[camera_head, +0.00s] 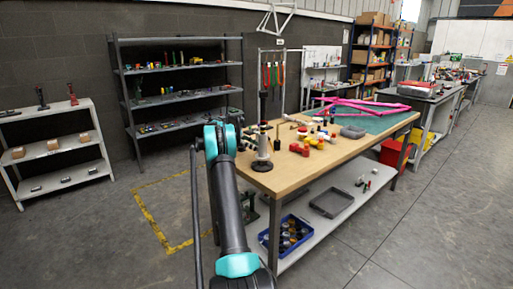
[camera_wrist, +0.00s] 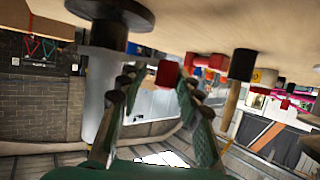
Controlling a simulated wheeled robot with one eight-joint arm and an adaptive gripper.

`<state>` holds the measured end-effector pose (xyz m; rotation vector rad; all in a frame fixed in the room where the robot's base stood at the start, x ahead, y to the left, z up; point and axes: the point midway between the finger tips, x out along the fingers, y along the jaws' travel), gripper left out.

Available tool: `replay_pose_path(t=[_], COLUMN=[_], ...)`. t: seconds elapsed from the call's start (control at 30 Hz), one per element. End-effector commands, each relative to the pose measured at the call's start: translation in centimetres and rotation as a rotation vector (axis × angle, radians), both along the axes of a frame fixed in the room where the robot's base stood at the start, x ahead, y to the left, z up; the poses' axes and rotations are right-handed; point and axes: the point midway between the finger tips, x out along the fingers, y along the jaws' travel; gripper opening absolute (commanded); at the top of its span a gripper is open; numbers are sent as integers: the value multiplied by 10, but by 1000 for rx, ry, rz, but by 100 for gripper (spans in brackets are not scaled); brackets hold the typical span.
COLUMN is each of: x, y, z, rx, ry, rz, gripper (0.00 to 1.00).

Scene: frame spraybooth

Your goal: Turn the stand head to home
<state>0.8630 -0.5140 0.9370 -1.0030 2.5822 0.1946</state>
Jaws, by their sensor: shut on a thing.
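The stand (camera_head: 262,147) stands upright near the left end of the wooden workbench, with a pale post on a round black base (camera_head: 262,166). The wrist view is upside down, with the black base (camera_wrist: 112,12) at the top and the pale post (camera_wrist: 95,90) below it, beside and partly behind the left finger. My gripper (camera_wrist: 155,90) is shut on the stand head, its two green-and-black fingers either side of it. The exact contact is hard to make out. A red piece (camera_wrist: 167,73) shows between the fingertips.
The workbench (camera_head: 345,150) holds red and yellow parts (camera_head: 313,142) right of the stand, a grey tray (camera_head: 353,132) and a pink frame (camera_head: 350,105). A blue crate (camera_head: 288,236) sits on the lower shelf.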

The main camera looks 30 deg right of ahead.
Motion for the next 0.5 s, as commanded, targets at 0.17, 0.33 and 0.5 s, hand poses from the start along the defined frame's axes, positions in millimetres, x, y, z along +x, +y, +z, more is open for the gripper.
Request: replay_pose_path(t=[0.17,0.33,0.5], x=[-2,-2,-1], y=[1,1,1], z=[-4,-2,12], rx=[9,6,5], ry=[1,0,1], rz=[-9,-7,-5], gripper=[43,43,43])
